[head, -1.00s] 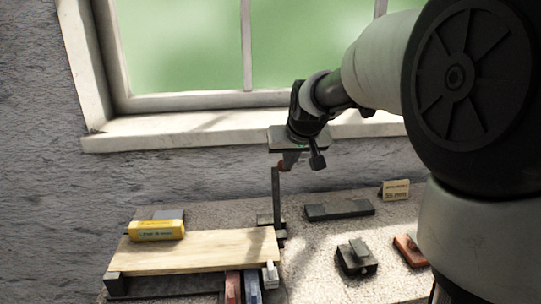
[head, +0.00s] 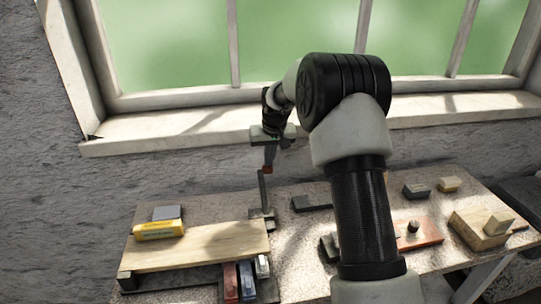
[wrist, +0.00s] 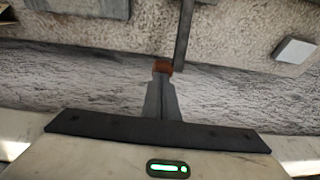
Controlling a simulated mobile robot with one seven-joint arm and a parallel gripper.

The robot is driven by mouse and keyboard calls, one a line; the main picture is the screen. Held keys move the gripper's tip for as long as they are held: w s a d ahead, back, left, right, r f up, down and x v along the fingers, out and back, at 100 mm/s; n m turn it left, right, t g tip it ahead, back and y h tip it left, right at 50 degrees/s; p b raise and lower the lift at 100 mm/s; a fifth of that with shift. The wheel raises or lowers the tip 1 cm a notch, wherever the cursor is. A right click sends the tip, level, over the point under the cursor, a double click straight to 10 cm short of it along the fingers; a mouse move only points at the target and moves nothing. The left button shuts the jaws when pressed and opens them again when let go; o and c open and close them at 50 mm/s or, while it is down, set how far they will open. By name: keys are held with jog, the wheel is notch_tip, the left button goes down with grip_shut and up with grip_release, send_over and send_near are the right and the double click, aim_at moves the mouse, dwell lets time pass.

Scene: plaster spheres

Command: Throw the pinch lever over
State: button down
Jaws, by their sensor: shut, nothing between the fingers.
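The lever (head: 262,188) is a thin dark bar standing nearly upright from a small dark base (head: 262,216) beside the wooden board. In the wrist view the bar (wrist: 185,35) runs down just right of my fingertips. My gripper (head: 267,168) is at the height of the bar's top, slightly to its right. Its fingers are shut together, with reddish-brown tips (wrist: 162,67), and hold nothing. The tips look very close to the bar; I cannot tell whether they touch it.
The wooden board (head: 200,246) carries a yellow box (head: 158,230). Red and blue bars (head: 247,282) stick out in front. A dark flat block (head: 310,202) lies right of the lever; a reddish slab (head: 425,233) and wooden block (head: 480,228) are farther right. The window sill (head: 190,129) is behind.

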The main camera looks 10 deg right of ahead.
jog(key=shift+w+f, duration=0.3)
jog(key=shift+w, duration=0.05)
dwell(0.3)
